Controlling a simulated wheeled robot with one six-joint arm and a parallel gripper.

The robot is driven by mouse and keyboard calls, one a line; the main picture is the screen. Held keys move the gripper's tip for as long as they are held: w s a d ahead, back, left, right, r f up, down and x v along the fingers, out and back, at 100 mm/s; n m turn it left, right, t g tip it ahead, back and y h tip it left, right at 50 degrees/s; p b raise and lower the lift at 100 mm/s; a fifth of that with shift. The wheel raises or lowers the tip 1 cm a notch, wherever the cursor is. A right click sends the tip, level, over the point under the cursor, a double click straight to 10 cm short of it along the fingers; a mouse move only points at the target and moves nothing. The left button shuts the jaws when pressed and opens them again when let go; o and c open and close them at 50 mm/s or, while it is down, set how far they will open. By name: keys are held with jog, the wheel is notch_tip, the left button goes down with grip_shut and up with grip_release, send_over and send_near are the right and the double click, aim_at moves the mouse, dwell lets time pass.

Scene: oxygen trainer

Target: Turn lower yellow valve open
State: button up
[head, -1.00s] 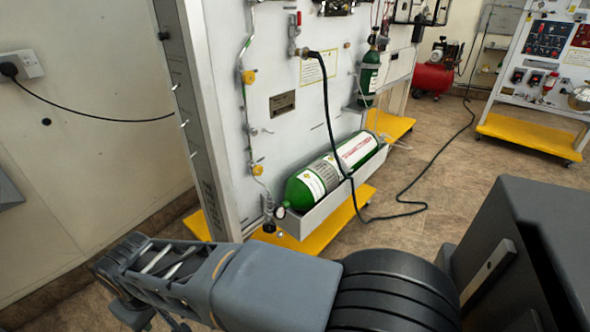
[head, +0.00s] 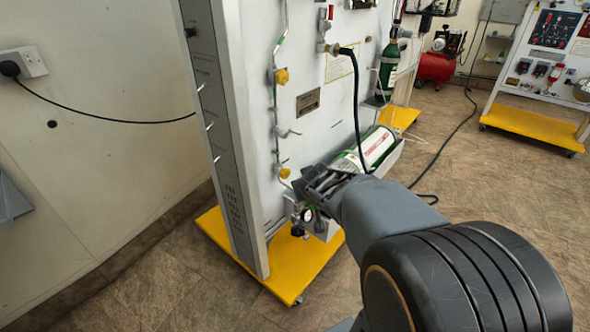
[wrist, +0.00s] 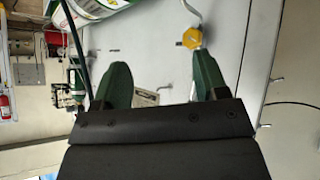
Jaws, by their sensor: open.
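The lower yellow valve (head: 285,172) sits on the thin pipe at the left of the white panel. In the wrist view a yellow valve (wrist: 191,38), apparently this one, shows just beyond the tip of the right-hand finger. My gripper (head: 312,183) is close to the panel, just right of the lower valve in the head view. Its two dark green fingers (wrist: 161,65) are spread apart with nothing between them. Contact with the valve does not show. The upper yellow valve (head: 281,76) is higher on the same pipe.
The green cylinder (head: 368,152) lies in its tray right of my gripper, partly hidden by my arm. A dark hose (head: 356,105) hangs in front of the panel. A pressure gauge (head: 307,214) is just below my gripper. The yellow base (head: 250,262) juts out at the floor.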

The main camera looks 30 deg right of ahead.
aim_at(287, 174)
jog(key=w+d+r+n+t+y+p, duration=0.2)
jog(key=w+d+t+y, duration=0.15)
jog(key=w+d, duration=0.3)
jog(key=w+a+f+n+y+b, duration=0.1)
jog(key=w+a+f+y, duration=0.1)
jog(key=w+f, duration=0.1)
jog(key=w+a+f+y+b, duration=0.1)
jog(key=w+a+f+y, duration=0.1)
jog(key=w, duration=0.1)
jog(key=w+a+f+n+y+b, duration=0.1)
jog(key=w+a+f+y, duration=0.2)
jog(key=shift+f+n+g, duration=0.25)
jog(key=shift+f+n, duration=0.05)
jog(key=shift+f, duration=0.05)
jog(key=c, duration=0.9)
jog(key=shift+r+n+h, duration=0.1)
jog(key=shift+n+h, duration=0.15)
jog(key=shift+n, duration=0.15)
jog(key=shift+c, duration=0.2)
jog(key=shift+f+n+t+h+b, duration=0.2)
jog(key=shift+n+t+h+b, duration=0.25)
jog(key=shift+n+h, duration=0.35)
jog(key=shift+r+n, duration=0.1)
jog(key=shift+n, duration=0.3)
jog(key=shift+d, duration=0.1)
